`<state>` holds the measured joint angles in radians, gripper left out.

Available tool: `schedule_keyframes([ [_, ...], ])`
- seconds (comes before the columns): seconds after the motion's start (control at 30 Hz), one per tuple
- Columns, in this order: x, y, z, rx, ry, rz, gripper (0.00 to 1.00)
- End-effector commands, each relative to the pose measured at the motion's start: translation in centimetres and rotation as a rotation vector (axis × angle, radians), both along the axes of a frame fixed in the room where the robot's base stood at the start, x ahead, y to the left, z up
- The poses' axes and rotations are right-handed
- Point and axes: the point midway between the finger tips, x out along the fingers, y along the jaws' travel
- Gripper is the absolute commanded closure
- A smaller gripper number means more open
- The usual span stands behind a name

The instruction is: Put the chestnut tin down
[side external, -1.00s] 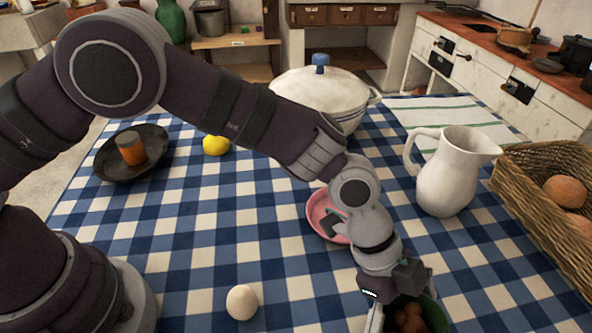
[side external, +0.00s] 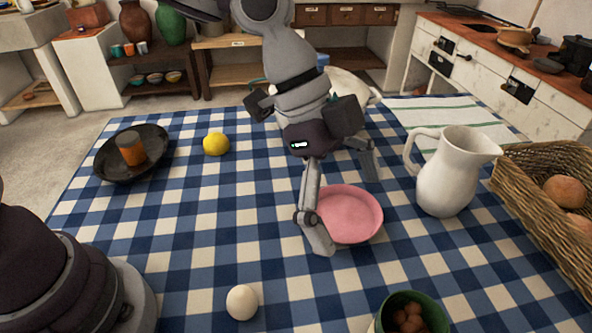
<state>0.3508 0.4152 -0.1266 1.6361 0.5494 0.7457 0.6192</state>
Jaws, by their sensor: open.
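The chestnut tin (side external: 434,314) is green and round, with several brown chestnuts inside. It is at the bottom edge of the side external view, upright on the checked tablecloth, and its lower part is cut off by the frame. My gripper (side external: 345,209) is open, with its two fingers spread wide and nothing between them. It is above and around the pink plate (side external: 349,214), farther back than the tin and well apart from it. Whether the fingertips touch the plate or cloth cannot be told.
A white egg (side external: 242,302) lies left of the tin. A white jug (side external: 450,172) and a wicker basket (side external: 540,200) stand on the right. A dark pan (side external: 117,168) with an orange-brown cup and a lemon (side external: 216,144) are at left.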

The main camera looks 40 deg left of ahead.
Motion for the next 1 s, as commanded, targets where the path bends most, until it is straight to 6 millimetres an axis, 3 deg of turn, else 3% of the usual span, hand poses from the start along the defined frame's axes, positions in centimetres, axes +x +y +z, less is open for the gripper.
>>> schedule_keyframes([
  [0.17,-0.1,9.8,3.8,0.089,-0.019,0.565,0.0],
  [0.3,-3.0,17.4,4.9,0.083,-0.01,1.065,0.0],
  [0.4,-5.3,20.8,4.5,0.053,0.005,1.328,0.0],
  [0.6,-7.3,23.0,3.8,0.015,0.024,1.532,0.0],
  [1.0,-7.2,23.0,3.8,0.016,0.024,1.529,0.0],
])
